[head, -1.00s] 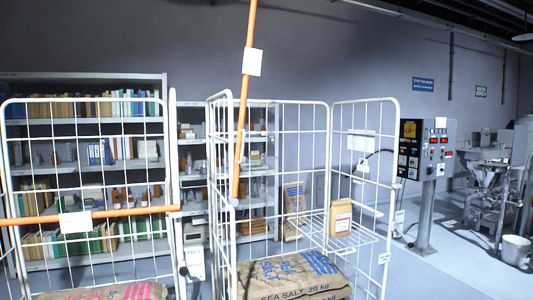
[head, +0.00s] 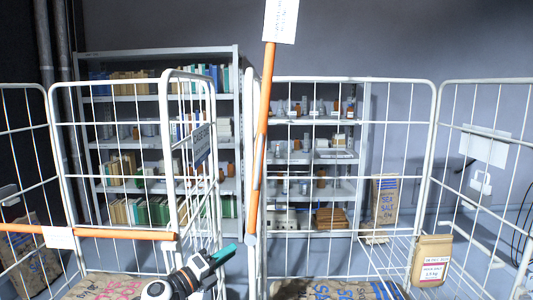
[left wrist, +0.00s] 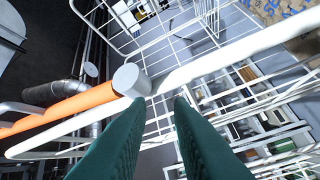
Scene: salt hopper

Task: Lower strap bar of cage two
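The orange strap bar (head: 263,140) of the right-hand cage stands almost upright, slightly tilted, at that cage's left front post, with a white tag (head: 281,20) near its top. My left gripper (head: 226,252) is low in the head view, left of the bar's lower end and apparently apart from it. In the left wrist view its two teal fingers (left wrist: 159,98) are parted with nothing between them. An orange bar (left wrist: 70,108) with a grey end cap (left wrist: 131,80) lies just beyond the left fingertip there; touching or not, I cannot tell. My right gripper is out of view.
The left cage has its orange bar (head: 110,233) lying level across it. White wire panels crowd the gripper. Shelving (head: 240,70) stands behind.

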